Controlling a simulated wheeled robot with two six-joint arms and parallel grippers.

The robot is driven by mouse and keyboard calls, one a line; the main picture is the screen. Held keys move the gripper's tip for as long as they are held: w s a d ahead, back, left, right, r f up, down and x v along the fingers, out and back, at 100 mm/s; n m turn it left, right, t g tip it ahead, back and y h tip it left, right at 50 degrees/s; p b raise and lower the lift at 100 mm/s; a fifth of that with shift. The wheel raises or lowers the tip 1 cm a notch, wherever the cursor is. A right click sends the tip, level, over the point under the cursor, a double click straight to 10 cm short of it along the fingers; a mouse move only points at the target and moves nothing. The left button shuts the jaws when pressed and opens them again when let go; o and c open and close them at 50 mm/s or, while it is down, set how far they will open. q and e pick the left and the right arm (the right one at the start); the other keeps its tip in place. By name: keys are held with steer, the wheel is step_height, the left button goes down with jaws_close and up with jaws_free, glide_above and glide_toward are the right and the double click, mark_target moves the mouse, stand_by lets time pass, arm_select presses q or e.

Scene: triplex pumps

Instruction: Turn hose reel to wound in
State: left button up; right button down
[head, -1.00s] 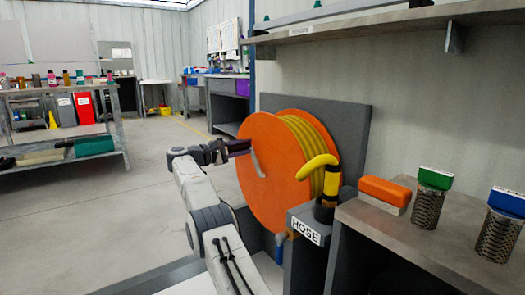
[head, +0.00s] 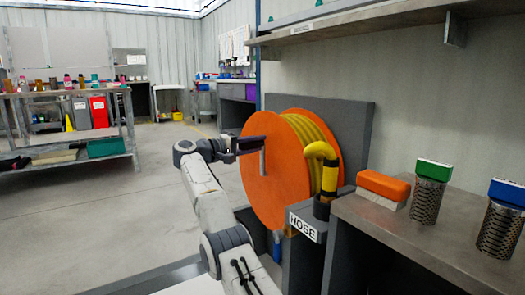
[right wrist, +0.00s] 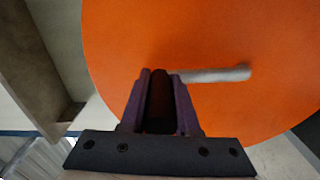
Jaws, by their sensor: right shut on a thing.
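The hose reel has a large orange disc (head: 275,185) facing left, with yellow hose (head: 318,135) wound behind it; the disc also fills much of the right wrist view (right wrist: 200,35). A grey crank arm (head: 262,162) stands nearly upright on the disc's face; it also shows in the right wrist view (right wrist: 215,75). My right gripper (head: 256,143) is at the crank's upper end. In the right wrist view, its fingers (right wrist: 158,80) are shut around the dark crank grip (right wrist: 159,100). My left gripper is not in view.
A grey box labelled HOSE (head: 303,228) stands in front of the reel, with the yellow hose end (head: 322,170) on it. A bench (head: 440,225) at right holds an orange-topped brush (head: 383,188) and mesh cylinders (head: 430,187). Open floor lies left.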

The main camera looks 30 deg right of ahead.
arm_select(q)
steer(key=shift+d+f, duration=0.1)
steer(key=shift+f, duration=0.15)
arm_select(e)
steer(key=shift+a+f, duration=0.15)
steer(key=shift+a, duration=0.1)
steer(key=c, duration=0.7)
jaws_free()
steer(key=shift+o, duration=0.2)
steer(key=shift+d, duration=0.1)
